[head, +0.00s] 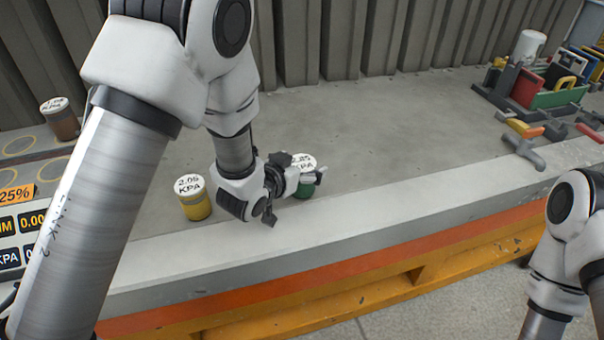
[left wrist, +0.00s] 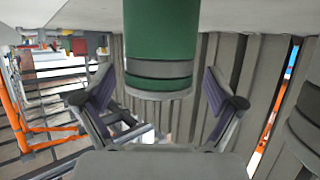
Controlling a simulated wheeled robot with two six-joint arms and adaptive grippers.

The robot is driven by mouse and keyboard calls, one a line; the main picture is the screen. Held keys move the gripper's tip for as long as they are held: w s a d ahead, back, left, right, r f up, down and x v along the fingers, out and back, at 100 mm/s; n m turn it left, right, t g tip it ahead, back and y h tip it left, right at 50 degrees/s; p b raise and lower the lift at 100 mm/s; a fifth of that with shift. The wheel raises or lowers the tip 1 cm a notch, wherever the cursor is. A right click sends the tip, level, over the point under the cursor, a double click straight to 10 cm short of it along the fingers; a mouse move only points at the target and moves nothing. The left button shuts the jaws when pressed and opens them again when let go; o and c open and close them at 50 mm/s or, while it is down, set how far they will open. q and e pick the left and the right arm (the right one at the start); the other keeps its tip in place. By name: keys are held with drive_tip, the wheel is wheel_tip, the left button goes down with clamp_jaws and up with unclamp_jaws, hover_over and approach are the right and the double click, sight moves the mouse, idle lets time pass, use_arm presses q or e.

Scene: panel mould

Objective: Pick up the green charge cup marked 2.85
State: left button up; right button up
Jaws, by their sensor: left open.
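The green charge cup (head: 306,190) stands upright on the grey bench near its front ledge. Its white lid (head: 303,160) reads "KPA" under a partly hidden number that looks like 2.85. My left gripper (head: 296,195) is low beside the cup and covers part of it in the head view. The two fingers of my left gripper (left wrist: 156,92) are spread, one on each side of the cup, with gaps showing. My right gripper is out of view.
A yellow cup (head: 195,205) marked 2.05 KPA stands left of my left gripper. A brown cup (head: 60,122) stands at the far left. A green tool crate (head: 560,97), a white canister (head: 529,45) and loose tools lie at the right. The bench behind is clear.

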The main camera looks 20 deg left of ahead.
use_arm(q)
drive_tip(key=shift+w, duration=0.2)
drive_tip(key=shift+s, duration=0.1)
drive_tip(key=c, duration=1.6)
